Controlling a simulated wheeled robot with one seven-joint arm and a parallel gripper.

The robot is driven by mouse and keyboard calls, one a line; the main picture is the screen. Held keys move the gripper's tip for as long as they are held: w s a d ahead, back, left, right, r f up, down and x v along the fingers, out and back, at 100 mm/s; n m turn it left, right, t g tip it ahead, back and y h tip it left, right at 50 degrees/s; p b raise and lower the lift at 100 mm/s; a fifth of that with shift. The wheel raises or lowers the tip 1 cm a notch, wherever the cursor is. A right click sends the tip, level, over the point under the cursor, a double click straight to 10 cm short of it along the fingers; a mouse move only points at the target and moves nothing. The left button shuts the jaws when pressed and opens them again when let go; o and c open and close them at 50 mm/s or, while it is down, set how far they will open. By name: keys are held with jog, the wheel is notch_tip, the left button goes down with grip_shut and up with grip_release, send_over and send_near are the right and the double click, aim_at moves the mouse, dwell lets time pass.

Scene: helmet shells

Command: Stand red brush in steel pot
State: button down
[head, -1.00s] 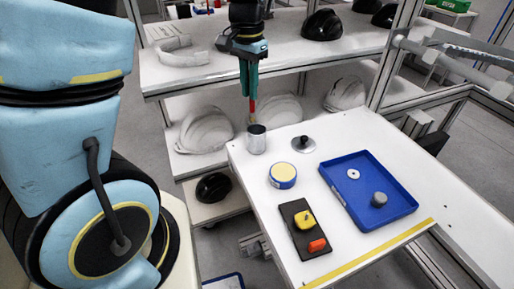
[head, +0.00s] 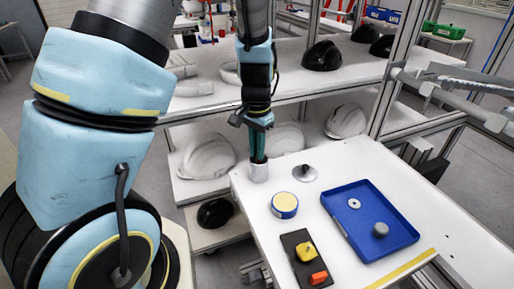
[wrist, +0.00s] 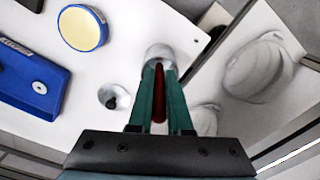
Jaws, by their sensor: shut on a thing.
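In the head view my fingers hide the brush. Whether it touches the pot's bottom cannot be seen.
A round yellow-topped tin (head: 285,204) and a dark knobbed piece (head: 304,173) stand near the pot. A blue tray (head: 347,229) holds a ring and a grey knob. A black plate (head: 293,239) carries yellow and orange pieces. Shelves with helmet shells (head: 207,157) are behind.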

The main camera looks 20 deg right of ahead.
jog(key=shift+f, duration=0.2)
jog(key=c, duration=0.8)
grip_release()
jog(key=shift+c, duration=0.2)
jog(key=shift+r, duration=0.1)
notch_tip(320, 180, up, 12)
jog(key=b, duration=0.2)
jog(key=s+a+f+n, duration=0.1)
jog(key=a+n, duration=0.4)
jog(key=a, duration=0.7)
jog(key=s+a+f+n+t, duration=0.1)
jog(key=a+n, duration=0.4)
jog(key=a, duration=0.7)
jog(key=shift+s+f+t, duration=0.3)
jog(key=shift+f, duration=0.05)
jog(key=shift+a, duration=0.1)
